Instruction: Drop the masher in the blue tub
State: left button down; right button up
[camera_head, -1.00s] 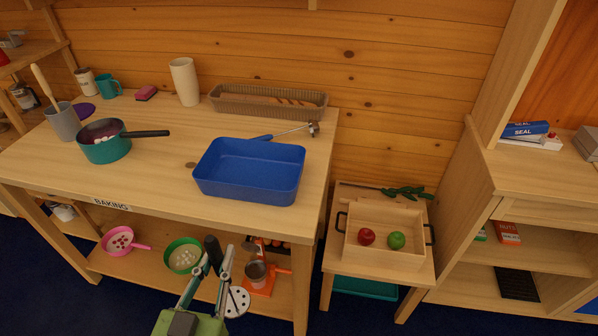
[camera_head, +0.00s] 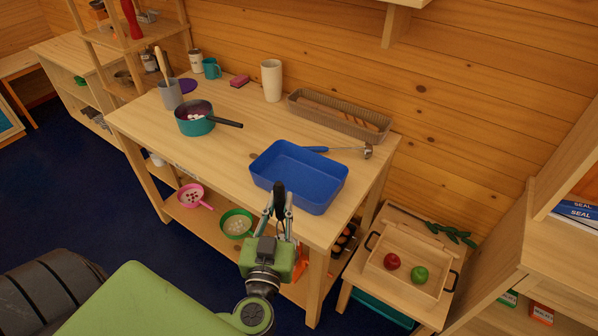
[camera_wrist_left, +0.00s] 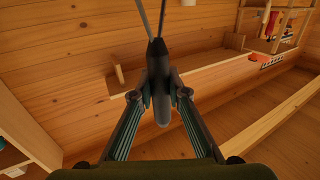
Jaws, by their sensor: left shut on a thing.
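The masher has a black handle (camera_head: 279,195) that stands up between the fingertips of my left gripper (camera_head: 280,211). The gripper is shut on it. In the left wrist view the black handle (camera_wrist_left: 160,95) sits between the two fingers, and two thin metal rods run up from it out of the picture. The masher's head is hidden in the head view. The blue tub (camera_head: 325,192) stands on the table near its front right edge. It looks empty. My left gripper overlaps the tub's near side in the picture; the gap between them cannot be told. My right gripper is not in view.
On the wooden table (camera_head: 236,147) are a teal saucepan (camera_head: 195,125), a white vase (camera_head: 272,80), a wicker basket (camera_head: 340,118) and a blue-handled metal tool (camera_head: 335,150) behind the tub. A wooden tray (camera_head: 408,287) with a red and a green fruit stands at lower right.

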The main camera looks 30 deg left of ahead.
aim_at(294, 181)
jog(key=i+j, duration=0.3)
jog(key=i, duration=0.15)
jog(key=i+j, duration=0.3)
jog(key=i, duration=0.15)
